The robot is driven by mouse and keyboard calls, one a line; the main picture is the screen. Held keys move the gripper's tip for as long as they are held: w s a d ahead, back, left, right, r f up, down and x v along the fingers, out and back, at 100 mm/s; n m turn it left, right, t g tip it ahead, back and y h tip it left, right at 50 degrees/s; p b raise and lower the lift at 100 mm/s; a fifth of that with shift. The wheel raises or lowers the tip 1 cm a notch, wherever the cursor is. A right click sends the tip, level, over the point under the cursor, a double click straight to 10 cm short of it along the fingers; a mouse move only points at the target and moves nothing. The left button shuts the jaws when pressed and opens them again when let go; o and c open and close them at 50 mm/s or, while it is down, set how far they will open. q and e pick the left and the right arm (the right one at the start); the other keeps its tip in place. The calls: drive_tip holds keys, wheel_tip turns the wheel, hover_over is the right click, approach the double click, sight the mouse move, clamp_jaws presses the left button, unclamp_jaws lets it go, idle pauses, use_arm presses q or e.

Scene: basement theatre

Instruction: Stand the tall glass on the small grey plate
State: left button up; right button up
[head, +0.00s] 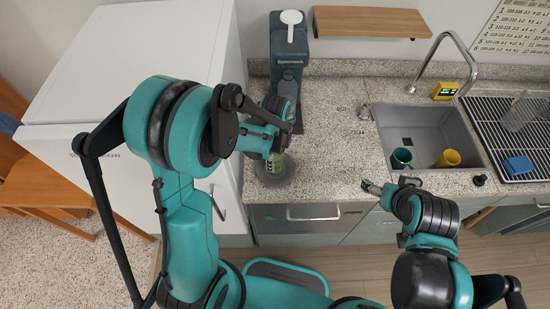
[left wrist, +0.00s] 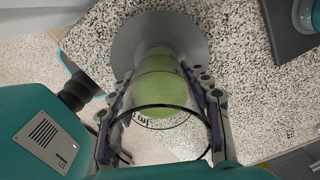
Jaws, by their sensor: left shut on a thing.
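The tall glass (left wrist: 163,85) is clear with green in its lower part. My left gripper (left wrist: 163,115) is shut around it, one finger on each side. The small grey plate (left wrist: 128,42) lies on the counter, and the glass's foot shows over it; I cannot tell whether they touch. In the head view, my left gripper (head: 278,143) is at the counter's left end, with the green of the glass (head: 276,163) just below it and the grey plate (head: 270,179) underneath. My right gripper (head: 389,187) is open and empty by the counter's front edge.
A dark coffee machine (head: 288,55) stands behind the plate. The sink (head: 432,125) holds a teal cup (head: 401,158) and a yellow cup (head: 448,158). A rack (head: 490,125) at right holds a clear glass (head: 520,112) and blue sponge (head: 518,165). The middle counter is clear.

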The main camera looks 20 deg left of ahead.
use_arm(q)
drive_tip(key=shift+f, duration=0.1)
drive_tip(key=o, duration=1.6)
drive_tip(key=shift+r, duration=0.4)
wheel_tip(320, 180, up, 11)
drive_tip(key=p, duration=0.2)
drive_tip(key=shift+r+p, duration=0.2)
drive_tip(key=shift+p, duration=0.1)
